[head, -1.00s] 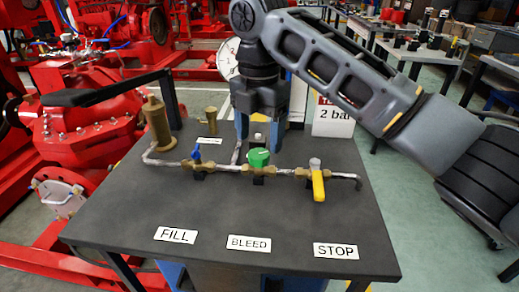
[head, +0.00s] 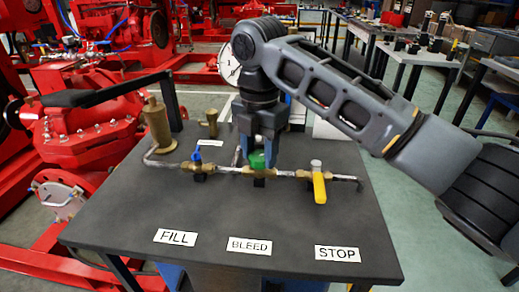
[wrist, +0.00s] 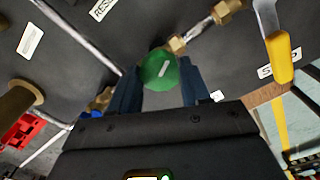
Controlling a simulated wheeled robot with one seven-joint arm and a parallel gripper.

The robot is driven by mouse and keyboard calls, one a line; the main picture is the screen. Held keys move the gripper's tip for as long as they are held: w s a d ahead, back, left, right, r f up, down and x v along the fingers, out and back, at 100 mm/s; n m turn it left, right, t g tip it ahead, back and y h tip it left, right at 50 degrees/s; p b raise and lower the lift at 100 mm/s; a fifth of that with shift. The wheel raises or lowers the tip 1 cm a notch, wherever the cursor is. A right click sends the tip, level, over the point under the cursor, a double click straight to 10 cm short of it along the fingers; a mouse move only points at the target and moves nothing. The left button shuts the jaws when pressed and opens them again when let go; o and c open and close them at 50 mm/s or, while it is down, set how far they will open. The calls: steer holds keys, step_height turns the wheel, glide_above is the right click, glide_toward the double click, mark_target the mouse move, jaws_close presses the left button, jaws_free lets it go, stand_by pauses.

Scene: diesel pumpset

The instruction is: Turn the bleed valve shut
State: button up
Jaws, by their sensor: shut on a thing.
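The bleed valve has a round green knob (head: 257,160) on the brass pipe line, behind the BLEED label (head: 249,245). My gripper (head: 259,158) is lowered onto the knob from above, with its blue fingers on either side. In the wrist view the green knob (wrist: 159,70) sits between the two fingertips (wrist: 158,82), and a pale mark runs across its top. The gripper is shut on the knob. The fingers hide part of the knob in the head view.
A blue-handled valve (head: 197,156) sits left of the knob, above the FILL label (head: 176,237). A yellow lever valve (head: 319,185) is to the right, above the STOP label (head: 337,254). A brass cylinder (head: 159,126) stands at the back left. The front of the table is clear.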

steer(key=shift+c, duration=1)
